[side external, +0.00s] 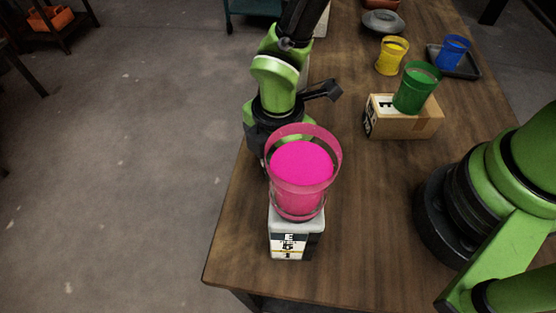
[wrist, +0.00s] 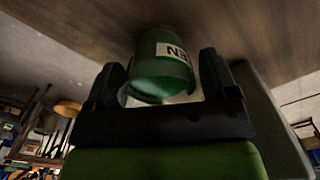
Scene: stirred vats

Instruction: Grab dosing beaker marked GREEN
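The green beaker (side external: 415,90) stands upright on a cardboard box in the side view. In the wrist view the green beaker (wrist: 165,70) appears upside down, with a white label ending in "EN", lined up between the two fingers. My gripper (side external: 325,91) is small and dark in the side view, to the left of the beaker, with a gap between them. In the wrist view my gripper (wrist: 162,75) has its fingers spread apart, one at each side of the beaker. Finger contact does not show.
The cardboard box (side external: 405,124) supports the green beaker. A yellow beaker (side external: 391,56) stands behind it, and a blue beaker (side external: 453,52) is on a dark tray (side external: 468,70). A pink vat (side external: 302,185) stands on a labelled white unit (side external: 290,240) near the table's front edge.

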